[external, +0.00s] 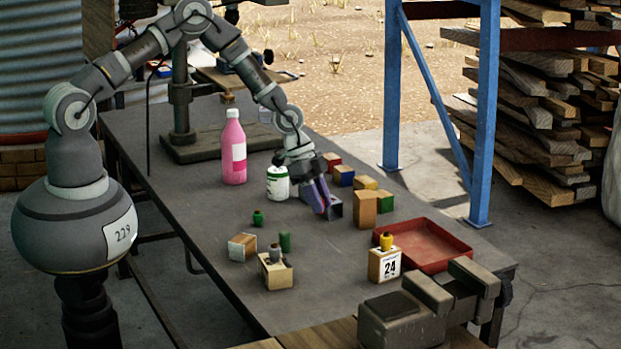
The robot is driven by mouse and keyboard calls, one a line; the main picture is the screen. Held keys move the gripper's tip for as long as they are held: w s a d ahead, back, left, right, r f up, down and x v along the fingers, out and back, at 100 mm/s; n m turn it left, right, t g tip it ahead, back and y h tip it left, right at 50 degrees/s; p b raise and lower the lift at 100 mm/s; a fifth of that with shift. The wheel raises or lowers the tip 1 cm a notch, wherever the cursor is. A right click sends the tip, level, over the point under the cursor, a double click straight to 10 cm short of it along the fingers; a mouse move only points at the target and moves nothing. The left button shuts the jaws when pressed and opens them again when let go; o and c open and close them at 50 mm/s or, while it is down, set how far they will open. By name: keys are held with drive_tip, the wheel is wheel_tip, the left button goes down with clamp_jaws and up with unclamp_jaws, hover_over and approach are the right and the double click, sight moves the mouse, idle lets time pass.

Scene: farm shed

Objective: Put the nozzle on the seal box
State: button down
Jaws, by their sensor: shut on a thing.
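My gripper (326,208) is low over the middle of the table, shut on a small purple thing (321,192) partly hidden by the fingers. I cannot tell if it is the nozzle. I cannot tell which box is the seal box. A pale box (270,277) at the front has a grey nozzle-like piece (275,253) on top. A white-faced box marked 24 (384,267) bears a yellow piece (386,241). Another light wooden box (242,248) stands to the left. Two small green pieces stand near it, one behind (258,218) and one to its right (285,242).
A pink bottle (233,150) and a white-green can (277,184) stand left of my gripper. Several coloured blocks (364,208) stand to its right. A red tray (412,262) lies near the right edge, a vise (420,310) at the front. The table's left side is clear.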

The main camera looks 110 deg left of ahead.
wheel_tip(320, 180, up, 3)
drive_tip(key=shift+f+p, duration=0.1)
drive_tip(key=shift+p, duration=0.2)
drive_tip(key=shift+s+a+r+n, duration=0.1)
drive_tip(key=shift+s+r+n, duration=0.2)
drive_tip(key=s+a+r+n+y+p, duration=0.1)
drive_tip(key=s+a+r+n+y, duration=0.15)
drive_tip(key=n, duration=0.25)
drive_tip(key=b, duration=0.4)
approach(373, 194)
drive_tip(key=shift+w+d+f, duration=0.1)
drive_tip(key=shift+w+f, duration=0.15)
drive_tip(key=shift+f, duration=0.2)
drive_tip(key=shift+w+f, duration=0.3)
drive_tip(key=shift+f, duration=0.2)
drive_tip(key=shift+w+a, duration=0.5)
drive_tip(key=shift+w, duration=0.2)
wheel_tip(373, 194, down, 4)
drive_tip(key=shift+r+b, duration=0.2)
drive_tip(key=shift+b, duration=0.7)
drive_tip(key=shift+s+r, duration=0.1)
drive_tip(key=shift+r, duration=0.05)
drive_tip(key=c, duration=1.3)
unclamp_jaws()
drive_tip(key=o, duration=0.5)
drive_tip(key=shift+c, duration=0.2)
